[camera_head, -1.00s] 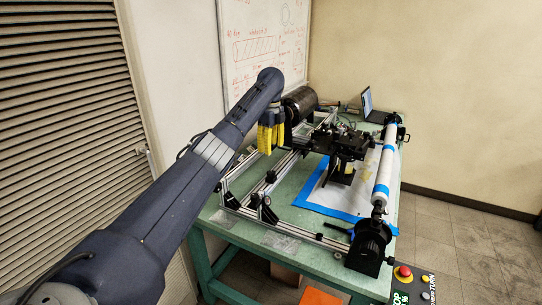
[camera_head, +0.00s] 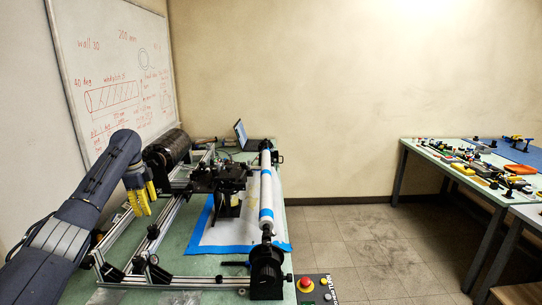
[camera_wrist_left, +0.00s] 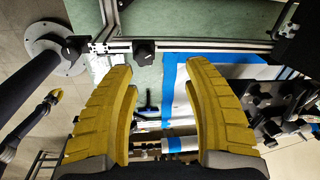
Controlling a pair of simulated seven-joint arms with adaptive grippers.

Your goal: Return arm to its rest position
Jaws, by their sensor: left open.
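My left gripper (camera_head: 140,200) has yellow fingers and hangs over the left side of the green table, near the aluminium frame. In the left wrist view its two yellow fingers (camera_wrist_left: 163,100) are spread apart with nothing between them. The arm reaches in from the lower left of the head view. The black carbon spool (camera_head: 167,149) is just beyond the gripper. The white roller with blue bands (camera_head: 266,195) lies along the right side of the frame. My right gripper does not show in the head view.
The aluminium frame (camera_head: 122,277) and a black carriage (camera_head: 218,177) stand on the green table. A laptop (camera_head: 241,134) is at the back. A red stop button (camera_head: 306,284) is at the front. A second table (camera_head: 418,149) with many tools stands at the right. Open floor lies between.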

